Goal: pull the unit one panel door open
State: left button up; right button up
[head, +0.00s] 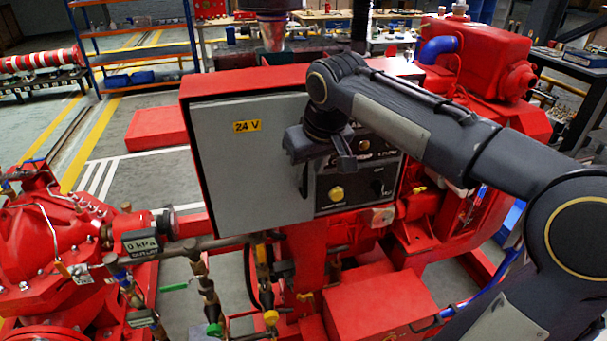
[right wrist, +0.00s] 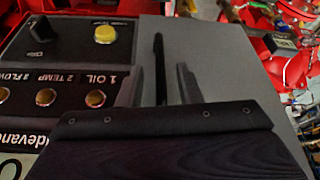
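The panel door (head: 240,165) is a flat grey sheet with a yellow 24 V label, on the front of a red cabinet (head: 250,80). It looks shut. Its dark upright handle (head: 303,180) is near the door's right edge, partly hidden by my right gripper (head: 326,160). In the right wrist view, the thin black handle (right wrist: 159,60) stands between the two spread fingers of my right gripper (right wrist: 160,85), with gaps visible on both sides. Depth between fingertips and handle is hard to tell. My left gripper is not in view.
A dark control panel (head: 360,185) with yellow knobs sits right of the door. Pipes and valves with a 0 kPa gauge (head: 142,243) run below and left. A red box (head: 385,305) stands low in front. Floor left of the cabinet is partly clear.

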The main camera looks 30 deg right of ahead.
aim_at(307, 172)
jog(key=shift+x, duration=1.95)
grip_shut()
